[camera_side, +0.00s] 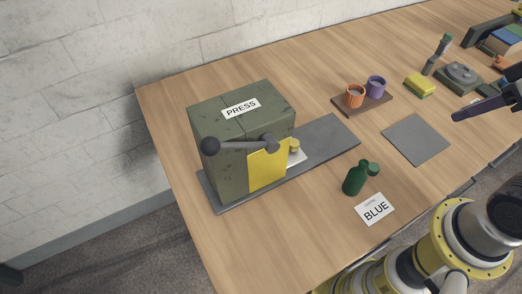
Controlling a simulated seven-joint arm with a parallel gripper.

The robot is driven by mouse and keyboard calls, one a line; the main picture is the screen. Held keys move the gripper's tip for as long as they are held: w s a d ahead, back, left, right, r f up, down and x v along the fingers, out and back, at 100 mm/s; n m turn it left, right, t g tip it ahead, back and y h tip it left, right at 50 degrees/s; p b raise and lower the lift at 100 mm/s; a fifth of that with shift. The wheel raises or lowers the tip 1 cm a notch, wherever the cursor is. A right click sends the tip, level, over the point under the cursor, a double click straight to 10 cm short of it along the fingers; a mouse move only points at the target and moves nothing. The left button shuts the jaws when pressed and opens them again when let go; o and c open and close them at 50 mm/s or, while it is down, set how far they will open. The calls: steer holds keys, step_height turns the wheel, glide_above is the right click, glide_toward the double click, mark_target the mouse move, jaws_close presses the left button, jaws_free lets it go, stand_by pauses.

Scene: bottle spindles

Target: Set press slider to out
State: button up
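The press (218,125) is a worn grey-green box labelled PRESS, standing at the left of the table on a long grey base plate (328,138). A yellow panel (268,167) covers part of its front, with a grey lever (240,146) ending in a dark ball across it. A pale piece with a brass-coloured knob (294,146) shows just past the panel's right edge, close to the press; it looks like the slider, and the panel hides part of it. My gripper (462,115) is at the right edge, far from the press, partly cut off; its opening cannot be made out.
A green bottle (355,180) and a BLUE card (375,209) are in front of the base plate. Orange (355,96) and purple (376,86) cups stand on a brown tray behind. A grey mat (415,139) lies to the right. The base plate's right part is bare.

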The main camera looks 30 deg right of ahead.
steer(key=o, duration=0.7)
steer(key=shift+m, duration=0.4)
steer(key=w+r, duration=0.4)
steer(key=shift+w+a+r, duration=0.25)
steer(key=shift+w+a, duration=0.1)
steer(key=shift+a, duration=0.05)
steer(key=n+g, duration=0.3)
steer(key=g, duration=0.3)
glide_above(294, 142)
step_height(294, 142, down, 14)
step_height(294, 142, down, 13)
steer(key=shift+f, duration=0.1)
jaws_close()
